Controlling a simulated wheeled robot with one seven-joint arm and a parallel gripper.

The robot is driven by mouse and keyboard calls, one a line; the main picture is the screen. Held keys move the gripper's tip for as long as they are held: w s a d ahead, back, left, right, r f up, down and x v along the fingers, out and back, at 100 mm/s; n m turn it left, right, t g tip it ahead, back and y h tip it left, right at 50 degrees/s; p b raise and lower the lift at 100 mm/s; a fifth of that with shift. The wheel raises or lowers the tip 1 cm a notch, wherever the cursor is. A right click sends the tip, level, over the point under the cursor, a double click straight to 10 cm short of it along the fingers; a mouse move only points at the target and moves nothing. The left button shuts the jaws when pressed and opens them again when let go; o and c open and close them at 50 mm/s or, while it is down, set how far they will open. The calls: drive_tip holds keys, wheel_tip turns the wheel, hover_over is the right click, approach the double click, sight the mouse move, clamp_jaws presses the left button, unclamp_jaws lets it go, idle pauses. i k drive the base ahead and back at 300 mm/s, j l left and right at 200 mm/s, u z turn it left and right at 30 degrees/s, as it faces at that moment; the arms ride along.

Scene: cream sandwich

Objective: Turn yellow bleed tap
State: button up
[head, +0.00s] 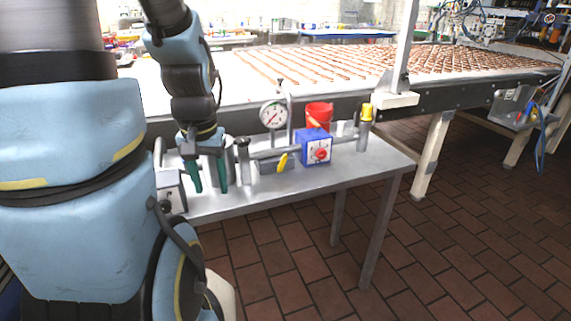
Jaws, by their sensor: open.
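A small yellow lever (282,162) sits low on the front of the pipe assembly, just left of a blue box. A second yellow part, a knob (366,112), tops an upright fitting at the assembly's right end. I cannot tell for certain which one is the bleed tap. My gripper (209,188) points down at the left end of the assembly, its green fingers apart and nothing seen between them. It is left of the yellow lever, clearly apart from it. The fingers hide part of the assembly's left end.
The assembly stands on a grey metal table (290,192). It includes a round gauge (273,114), a blue box (316,149) with a red dial and a grey pipe. A conveyor (440,65) of brown pieces runs behind; floor at right is clear.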

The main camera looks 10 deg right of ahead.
sight(280, 167)
drive_tip(key=k+u, duration=0.25)
drive_tip(key=k, duration=0.2)
drive_tip(key=k+j+u, duration=0.15)
drive_tip(key=k+u, duration=0.15)
drive_tip(key=k, duration=0.1)
